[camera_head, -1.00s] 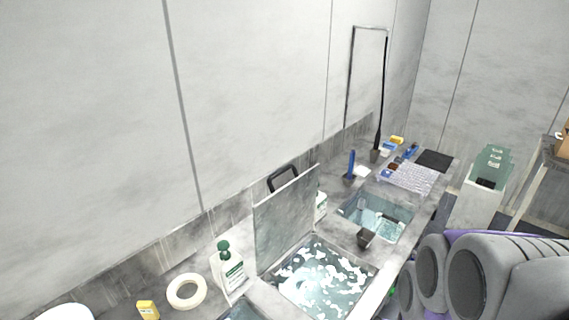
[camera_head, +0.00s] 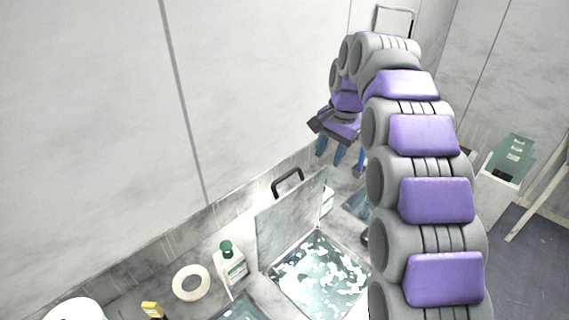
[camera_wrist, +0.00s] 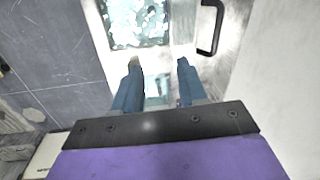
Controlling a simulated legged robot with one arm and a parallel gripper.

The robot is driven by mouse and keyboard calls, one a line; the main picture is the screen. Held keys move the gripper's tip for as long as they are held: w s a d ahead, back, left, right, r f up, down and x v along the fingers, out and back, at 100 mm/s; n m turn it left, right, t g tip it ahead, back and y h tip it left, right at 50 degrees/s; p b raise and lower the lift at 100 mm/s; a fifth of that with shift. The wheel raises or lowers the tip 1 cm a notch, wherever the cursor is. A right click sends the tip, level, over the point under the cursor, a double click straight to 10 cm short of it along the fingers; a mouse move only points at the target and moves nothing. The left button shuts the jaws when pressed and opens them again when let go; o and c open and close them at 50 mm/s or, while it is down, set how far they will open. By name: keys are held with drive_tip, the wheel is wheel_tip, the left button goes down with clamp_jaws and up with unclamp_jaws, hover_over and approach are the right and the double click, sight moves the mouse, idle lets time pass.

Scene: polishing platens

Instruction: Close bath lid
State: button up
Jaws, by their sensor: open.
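The bath lid (camera_head: 290,218) is a grey panel standing open, close to upright, at the back edge of the foamy bath (camera_head: 318,272). Its black handle (camera_head: 287,182) shows at the top edge, near the wall. My gripper (camera_head: 340,158) is open and empty, with blue fingers pointing down, above and to the right of the lid, apart from it. In the wrist view my gripper (camera_wrist: 158,68) shows both fingers spread. There the bath (camera_wrist: 138,22) lies ahead at the top and the handle (camera_wrist: 210,28) stands ahead to the right.
A white bottle with green cap (camera_head: 230,263) and a tape roll (camera_head: 191,283) stand left of the lid. A second basin (camera_head: 355,207) lies right of the bath, partly hidden by my arm. The wall (camera_head: 250,90) rises close behind the counter.

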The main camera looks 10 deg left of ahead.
drive_tip(key=w+a+r+p, duration=0.1)
drive_tip(key=w+a+p, duration=0.2)
drive_tip(key=w+a, duration=0.2)
drive_tip(key=m+p, duration=0.1)
hover_over(286, 174)
drive_tip(key=s+d, duration=0.2)
drive_tip(key=d, duration=0.1)
drive_tip(key=shift+m+t+y, duration=0.3)
drive_tip(key=shift+t+y, duration=0.1)
drive_tip(key=b+x, duration=0.1)
drive_tip(key=x, duration=0.4)
drive_tip(key=b+x, duration=0.1)
drive_tip(key=x, duration=0.5)
drive_tip(key=b+x, duration=0.1)
drive_tip(key=x, duration=0.4)
drive_tip(key=shift+s+d+f, duration=0.2)
drive_tip(key=shift+d+f, duration=0.1)
drive_tip(key=shift+d, duration=0.05)
drive_tip(key=shift+a+f, duration=0.25)
drive_tip(key=shift+f, duration=0.4)
clamp_jaws()
drive_tip(key=shift+r, duration=0.1)
